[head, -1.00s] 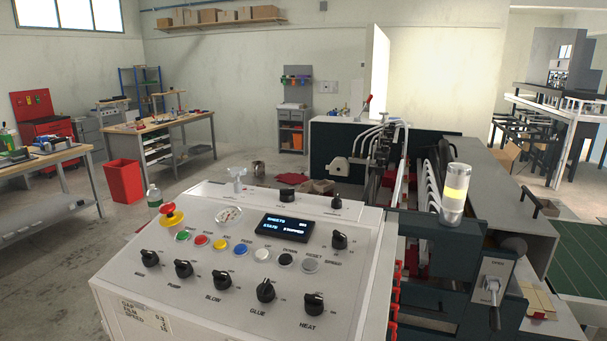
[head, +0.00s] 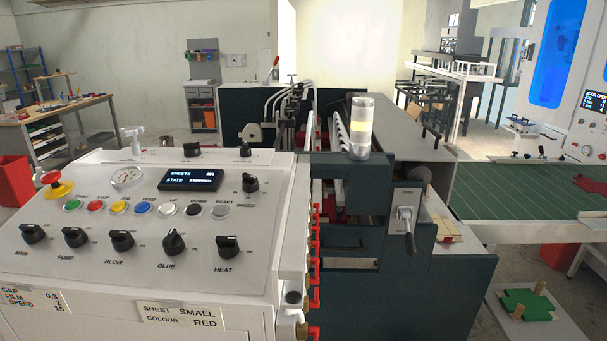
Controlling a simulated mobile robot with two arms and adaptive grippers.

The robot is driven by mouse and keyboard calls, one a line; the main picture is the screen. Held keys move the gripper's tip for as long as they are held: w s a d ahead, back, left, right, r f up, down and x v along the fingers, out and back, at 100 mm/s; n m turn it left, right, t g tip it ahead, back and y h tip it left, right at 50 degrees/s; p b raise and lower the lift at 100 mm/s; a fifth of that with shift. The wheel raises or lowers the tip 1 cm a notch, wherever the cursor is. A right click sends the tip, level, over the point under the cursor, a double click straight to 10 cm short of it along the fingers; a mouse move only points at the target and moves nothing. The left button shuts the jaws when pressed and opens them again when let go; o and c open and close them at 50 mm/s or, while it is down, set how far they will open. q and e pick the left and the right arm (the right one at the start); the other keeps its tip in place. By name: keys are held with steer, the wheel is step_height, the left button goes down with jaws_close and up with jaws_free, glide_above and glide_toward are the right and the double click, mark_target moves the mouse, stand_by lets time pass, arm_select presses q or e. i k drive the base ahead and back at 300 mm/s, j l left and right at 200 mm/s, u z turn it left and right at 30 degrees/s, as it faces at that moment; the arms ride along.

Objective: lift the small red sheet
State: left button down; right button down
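A label (head: 180,315) on the front of the control console reads SHEET SMALL, COLOUR RED. A flat red piece (head: 592,184) lies on the green belt at the right. It is small in the picture, and I cannot tell whether it is the small red sheet. Neither of my grippers shows in the head view.
The console (head: 130,225) with knobs and coloured buttons fills the left front; its screen reads STATE STOPPED. The dark machine (head: 460,290) with a signal lamp (head: 361,128) stands beside it. A green cut shape (head: 525,304) lies on a pale board at lower right.

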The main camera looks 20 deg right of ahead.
mark_target(446, 229)
steer(key=z, duration=1.35)
